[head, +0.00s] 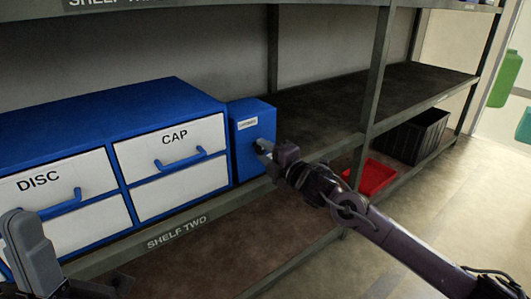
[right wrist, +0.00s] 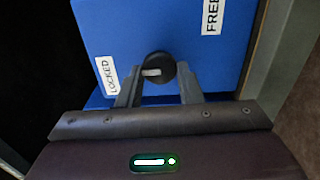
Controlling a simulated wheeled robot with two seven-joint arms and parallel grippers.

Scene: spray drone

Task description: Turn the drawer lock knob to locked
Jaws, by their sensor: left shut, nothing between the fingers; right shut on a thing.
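The lock knob (right wrist: 158,67) is round and black with a white pointer mark. It sits on the face of a blue lock box (head: 247,155), which also fills the upper right wrist view (right wrist: 135,28). The pointer lies nearly level, toward the LOCKED label (right wrist: 106,76) side. The FREE label (right wrist: 212,15) is at the upper right. My right gripper (head: 265,147) is shut on the knob, one finger on each side. In the head view the fingers mostly hide the knob. My left gripper (head: 28,245) is shut and empty at the lower left, partly cut off.
A blue cabinet (head: 110,98) with white drawers marked DISC and CAP stands left of the lock box on the shelf (head: 180,236). A shelf post (head: 374,90) rises right of my right gripper. A red bin (head: 374,177) and a black crate (head: 425,137) are further right.

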